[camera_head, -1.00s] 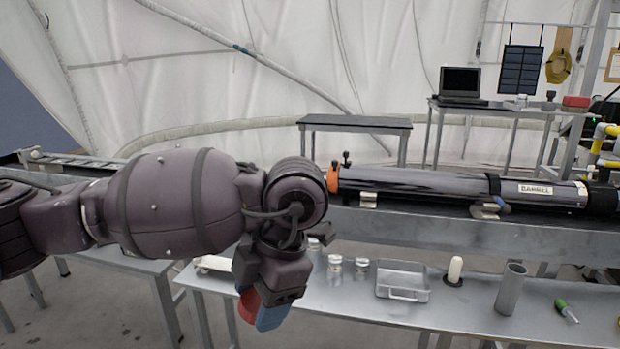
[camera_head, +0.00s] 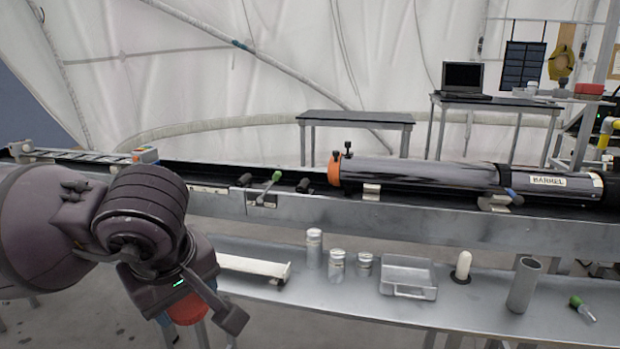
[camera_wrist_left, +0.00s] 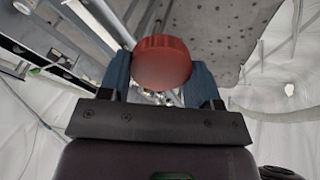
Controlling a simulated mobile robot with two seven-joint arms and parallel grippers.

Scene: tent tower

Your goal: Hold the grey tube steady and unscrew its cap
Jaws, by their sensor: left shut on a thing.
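My left gripper (camera_head: 190,300) is at the lower left of the head view, in front of the bench. In the left wrist view its two blue fingers (camera_wrist_left: 160,85) are shut on a red, round, cap-like piece (camera_wrist_left: 162,62). The red piece also shows under the gripper in the head view (camera_head: 187,309). Whether anything is joined to the red piece cannot be seen. A grey tube (camera_head: 523,287) stands upright on the bench at the right, with its top open and no gripper on it. My right gripper is not in view.
On the bench (camera_head: 455,312) stand several metal canisters (camera_head: 337,265), a metal tray (camera_head: 408,278), a white-topped peg (camera_head: 462,266) and a green-handled tool (camera_head: 582,309). A long dark barrel (camera_head: 420,174) lies on the rail behind. A white slab (camera_head: 255,267) lies near my left gripper.

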